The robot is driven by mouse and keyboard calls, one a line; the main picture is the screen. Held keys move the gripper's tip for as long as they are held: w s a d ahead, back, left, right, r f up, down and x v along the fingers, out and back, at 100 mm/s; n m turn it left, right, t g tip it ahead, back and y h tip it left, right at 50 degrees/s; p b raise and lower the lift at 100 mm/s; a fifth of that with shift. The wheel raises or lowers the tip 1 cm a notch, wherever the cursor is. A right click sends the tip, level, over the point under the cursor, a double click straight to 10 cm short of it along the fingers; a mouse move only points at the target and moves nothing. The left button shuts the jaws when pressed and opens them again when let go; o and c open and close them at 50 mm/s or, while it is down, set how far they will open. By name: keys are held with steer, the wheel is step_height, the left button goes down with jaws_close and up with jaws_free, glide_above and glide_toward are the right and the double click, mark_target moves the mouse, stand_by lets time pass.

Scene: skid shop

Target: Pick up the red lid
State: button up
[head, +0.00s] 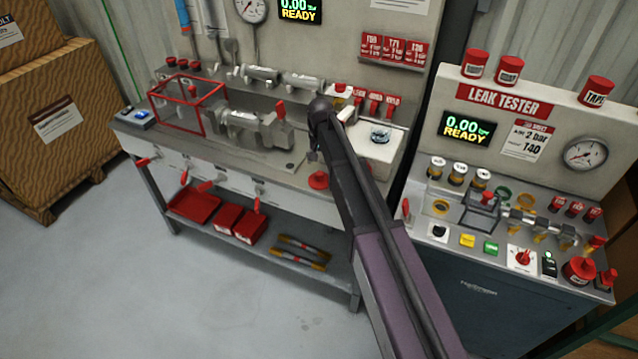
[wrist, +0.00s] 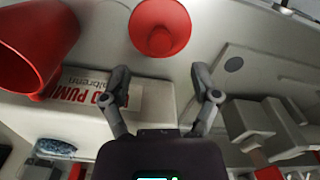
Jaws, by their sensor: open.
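The red lid (wrist: 160,27) appears in the wrist view as a round red disc with a raised middle, at the top centre, beyond my fingertips. A red round piece that looks like the same lid (head: 318,180) lies near the front edge of the workbench in the head view, left of my arm. My gripper (wrist: 163,88) is open, its two fingers apart with nothing between them. The lid lies ahead of the fingers and apart from them. In the head view my arm hides most of the gripper.
A large red cup-shaped part (wrist: 32,45) is close on the left in the wrist view. A labelled white block (head: 372,150) stands right of my arm on the workbench (head: 225,165). The leak tester (head: 505,105) is at right. Floor in front is clear.

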mark_target(320, 172)
steer(key=shift+f, duration=0.3)
steer(key=shift+w+f+b, duration=0.1)
steer(key=shift+f+b, duration=2.35)
steer(key=shift+b, duration=0.15)
steer(key=c, duration=1)
